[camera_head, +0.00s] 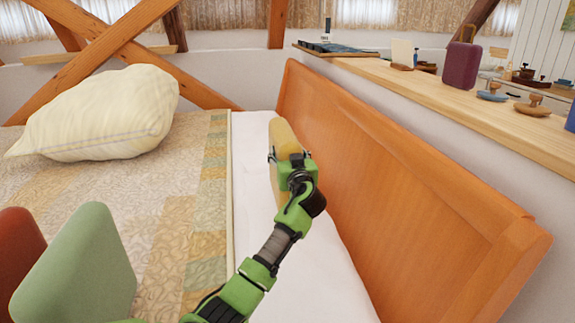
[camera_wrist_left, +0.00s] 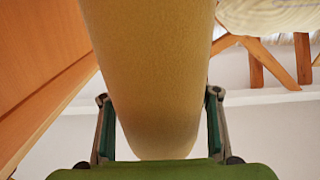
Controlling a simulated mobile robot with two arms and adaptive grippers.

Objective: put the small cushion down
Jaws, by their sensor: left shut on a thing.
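The small cushion (camera_head: 284,137) is mustard yellow and shows edge-on in the head view, upright above the white sheet beside the wooden headboard. My left gripper (camera_head: 289,160) is shut on its near end. In the left wrist view the cushion (camera_wrist_left: 150,70) fills the space between the two fingers of my left gripper (camera_wrist_left: 160,115). The cushion's lower edge is partly hidden by my arm, and I cannot tell whether it touches the sheet. My right gripper is not in view.
The bed's white sheet (camera_head: 250,165) is bare along the headboard (camera_head: 400,190). A large cream pillow (camera_head: 100,115) lies on the patchwork quilt (camera_head: 180,200). Green (camera_head: 80,270) and red (camera_head: 20,250) cushions stand at lower left. A ledge (camera_head: 430,90) with several objects runs behind the headboard.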

